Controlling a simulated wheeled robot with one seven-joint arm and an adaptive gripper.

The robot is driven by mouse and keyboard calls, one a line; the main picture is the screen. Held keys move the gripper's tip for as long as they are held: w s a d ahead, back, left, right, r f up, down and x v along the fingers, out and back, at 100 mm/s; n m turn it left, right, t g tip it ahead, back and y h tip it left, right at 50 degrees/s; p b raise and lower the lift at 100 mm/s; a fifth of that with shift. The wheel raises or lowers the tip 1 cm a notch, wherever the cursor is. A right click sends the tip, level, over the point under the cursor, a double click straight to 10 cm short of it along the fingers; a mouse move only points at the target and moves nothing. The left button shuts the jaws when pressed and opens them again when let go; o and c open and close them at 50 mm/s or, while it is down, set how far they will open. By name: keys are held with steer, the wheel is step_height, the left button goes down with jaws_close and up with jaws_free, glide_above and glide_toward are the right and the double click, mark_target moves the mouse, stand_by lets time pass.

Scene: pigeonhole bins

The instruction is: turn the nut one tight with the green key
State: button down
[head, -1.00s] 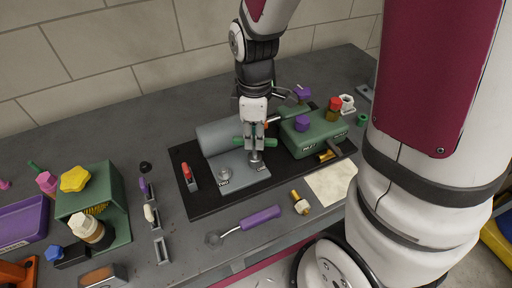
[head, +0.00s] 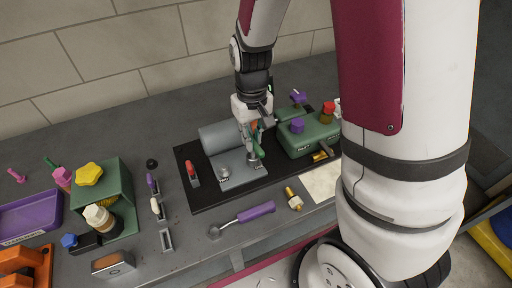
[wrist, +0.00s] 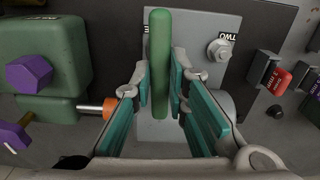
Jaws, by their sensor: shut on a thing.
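My gripper (head: 252,146) is shut on the green key (head: 259,150) above the right part of the grey plate (head: 242,178). In the wrist view the green key (wrist: 159,50) stands between the teal finger pads, its long handle running up the picture. It covers most of a label ending in "NE", so nut one beneath it is hidden. Whether the key sits on the nut I cannot tell. The other nut (wrist: 219,49), beside the label "TWO", is in plain sight to the right of the key.
A green block with purple and red knobs (head: 306,139) stands close right of my gripper. A purple-handled tool (head: 254,212) and a brass fitting (head: 293,198) lie in front. A grey cylinder (head: 222,136) lies behind.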

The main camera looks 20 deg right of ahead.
steer(key=shift+s+r+m+p, duration=0.1)
steer(key=shift+m+p, duration=0.2)
steer(key=shift+m, duration=0.4)
steer(key=c, duration=1.7)
jaws_free()
steer(key=shift+m, duration=0.3)
steer(key=shift+r+p, duration=1.5)
steer(key=shift+r, duration=1.45)
